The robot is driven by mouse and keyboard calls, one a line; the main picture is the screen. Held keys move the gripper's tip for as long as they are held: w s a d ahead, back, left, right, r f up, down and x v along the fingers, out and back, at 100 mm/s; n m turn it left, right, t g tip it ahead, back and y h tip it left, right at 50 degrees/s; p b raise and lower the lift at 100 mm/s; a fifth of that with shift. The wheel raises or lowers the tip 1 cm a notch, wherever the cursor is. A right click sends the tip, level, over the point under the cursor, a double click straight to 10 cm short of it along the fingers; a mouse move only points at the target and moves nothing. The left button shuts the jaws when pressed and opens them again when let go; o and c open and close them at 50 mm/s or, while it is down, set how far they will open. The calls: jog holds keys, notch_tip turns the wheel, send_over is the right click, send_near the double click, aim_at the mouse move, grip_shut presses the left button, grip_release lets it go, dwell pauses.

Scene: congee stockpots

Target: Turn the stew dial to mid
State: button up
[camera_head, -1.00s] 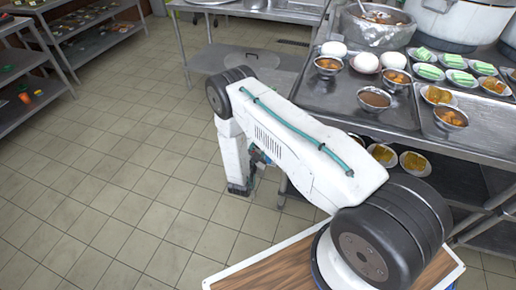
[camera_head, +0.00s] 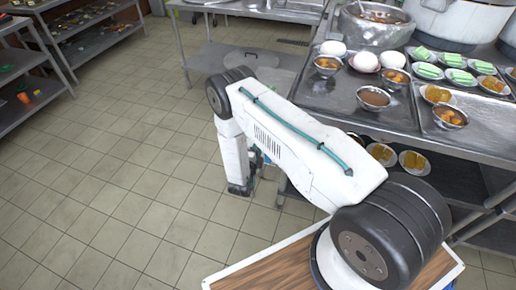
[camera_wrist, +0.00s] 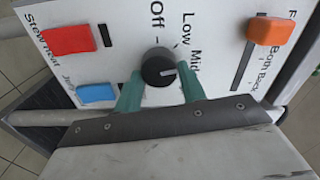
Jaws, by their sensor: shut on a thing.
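The stew dial (camera_wrist: 158,68) is a round black knob on a white panel (camera_wrist: 120,45) in the wrist view. The words Off, Low and Mid stand around it. A pale pointer line on the knob points to the right, roughly to the side where Mid is printed; exact alignment is hard to tell. My gripper (camera_wrist: 161,90) is shut on the dial, with one teal fingertip on each side of it. The fingers hide the lower sides of the knob. In the head view my arm hides the dial and panel.
The panel also carries a red slider (camera_wrist: 68,41), a blue slider (camera_wrist: 96,93) and an orange slider (camera_wrist: 270,30). In the head view a steel counter (camera_head: 340,100) with bowls and plates stands at the right. Tiled floor (camera_head: 110,170) is clear at the left.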

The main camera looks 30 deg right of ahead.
jog(key=shift+f+m, duration=0.1)
jog(key=shift+m, duration=0.7)
jog(key=o, duration=1)
jog(key=shift+c, duration=0.2)
jog(key=v, duration=0.8)
